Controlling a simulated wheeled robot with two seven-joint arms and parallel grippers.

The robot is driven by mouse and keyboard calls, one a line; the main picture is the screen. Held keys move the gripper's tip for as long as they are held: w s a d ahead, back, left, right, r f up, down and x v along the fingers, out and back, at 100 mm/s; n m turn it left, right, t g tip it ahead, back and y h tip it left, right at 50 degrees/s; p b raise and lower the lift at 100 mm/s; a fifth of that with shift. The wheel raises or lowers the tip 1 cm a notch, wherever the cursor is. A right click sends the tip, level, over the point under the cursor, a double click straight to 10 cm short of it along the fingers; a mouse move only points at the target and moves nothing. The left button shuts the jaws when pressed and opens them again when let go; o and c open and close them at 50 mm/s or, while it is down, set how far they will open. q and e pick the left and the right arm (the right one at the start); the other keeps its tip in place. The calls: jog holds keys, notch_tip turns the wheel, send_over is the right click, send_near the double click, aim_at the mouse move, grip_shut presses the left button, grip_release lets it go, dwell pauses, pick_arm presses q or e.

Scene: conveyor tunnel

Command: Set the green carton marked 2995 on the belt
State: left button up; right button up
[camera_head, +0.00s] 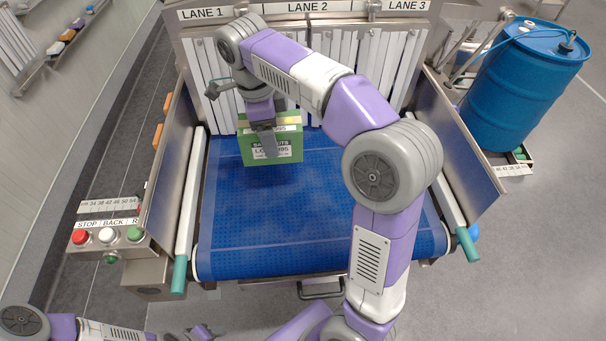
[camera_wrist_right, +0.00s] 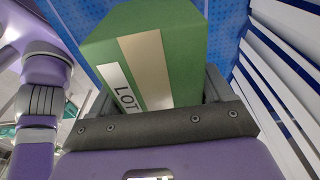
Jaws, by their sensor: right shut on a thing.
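The green carton (camera_head: 285,152) stands over the far left part of the blue belt (camera_head: 310,215), just in front of the strip curtain. It looks upright. Its label is partly covered by a finger; "LOT" and the end digits "995" show. My right gripper (camera_head: 264,143) reaches down from above and is shut on the carton. In the right wrist view the carton (camera_wrist_right: 190,55) sits between the two fingers (camera_wrist_right: 158,95), with blue belt behind it. I cannot tell whether its base touches the belt.
White curtain strips (camera_head: 390,70) hang under the lane signs. Metal side walls (camera_head: 455,140) flank the belt. A button panel (camera_head: 108,236) stands at the left and a blue drum (camera_head: 520,90) at the right. The front and middle of the belt are clear.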

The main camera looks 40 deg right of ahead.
notch_tip(320, 180, down, 6)
jog(key=shift+s+r+b, duration=0.15)
jog(key=shift+r+b, duration=0.1)
jog(key=shift+b, duration=0.65)
jog(key=shift+f, duration=0.25)
jog(key=shift+f+b, duration=0.6)
jog(key=shift+f, duration=1.2)
jog(key=shift+f, duration=0.15)
jog(key=o, duration=1.5)
jog(key=shift+c, duration=0.2)
jog(key=r+p, duration=0.1)
jog(key=r, duration=0.3)
jog(key=a+r+p, duration=0.1)
jog(key=r+p, duration=0.1)
jog(key=r, duration=0.2)
jog(key=r+p, duration=0.1)
jog(key=r, duration=0.3)
jog(key=shift+w+a+r, duration=0.1)
jog(key=shift+w+a, duration=0.05)
jog(key=shift+w, duration=0.25)
